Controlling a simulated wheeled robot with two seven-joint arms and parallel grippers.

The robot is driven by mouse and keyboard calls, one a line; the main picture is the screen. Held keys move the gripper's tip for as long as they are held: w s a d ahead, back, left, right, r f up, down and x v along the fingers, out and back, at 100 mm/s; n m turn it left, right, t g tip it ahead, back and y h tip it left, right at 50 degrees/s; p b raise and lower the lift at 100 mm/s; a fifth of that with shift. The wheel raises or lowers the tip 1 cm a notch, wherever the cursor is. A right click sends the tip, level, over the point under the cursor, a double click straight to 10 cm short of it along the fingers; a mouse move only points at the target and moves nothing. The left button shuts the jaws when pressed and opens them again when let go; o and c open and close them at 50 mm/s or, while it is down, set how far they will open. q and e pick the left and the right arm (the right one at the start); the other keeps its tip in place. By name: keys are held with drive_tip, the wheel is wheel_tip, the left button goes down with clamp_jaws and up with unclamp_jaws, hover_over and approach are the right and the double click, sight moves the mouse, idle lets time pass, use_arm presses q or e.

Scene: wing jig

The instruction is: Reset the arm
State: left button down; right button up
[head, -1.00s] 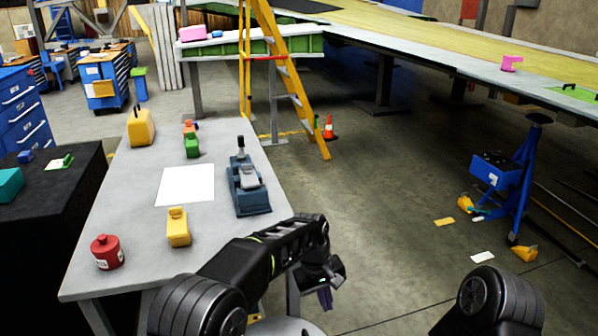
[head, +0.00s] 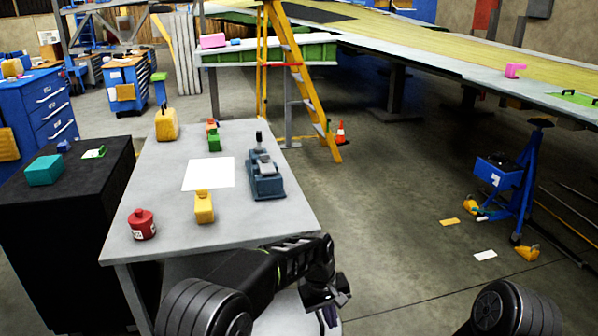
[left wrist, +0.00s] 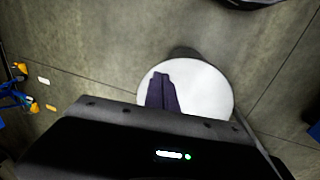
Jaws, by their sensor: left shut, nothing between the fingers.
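My left arm comes in from the bottom left of the head view and bends downward past the table's front right corner. Its gripper (head: 328,315) points down beside the grey table (head: 240,235), apart from everything on it. In the left wrist view the two dark purple fingers (left wrist: 161,92) are together and empty, above a round white surface and the concrete floor. Of my right arm only a black rounded link shows at the bottom right of the head view. The right gripper is out of the picture.
On the table stand a red container (head: 142,224), a yellow block (head: 204,208), a blue-grey device (head: 266,178), a green item (head: 214,142) and a yellow canister (head: 166,125). A yellow ladder (head: 305,85) and a blue stand (head: 515,185) rise from the floor. Open floor lies right of the table.

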use_arm(q)
drive_tip(key=s+a+f, duration=0.4)
drive_tip(key=a+f, duration=0.1)
drive_tip(key=f, duration=0.3)
drive_tip(key=s+a+f, duration=0.5)
drive_tip(key=f, duration=0.3)
drive_tip(key=s+a+f+h, duration=0.1)
drive_tip(key=s+a+f, duration=0.1)
drive_tip(key=s, duration=0.9)
drive_tip(key=s+a+f+m, duration=0.1)
drive_tip(key=s+a+f, duration=0.1)
drive_tip(key=s, duration=0.9)
drive_tip(key=shift+s+a+h+p, duration=0.4)
drive_tip(key=shift+a, duration=0.2)
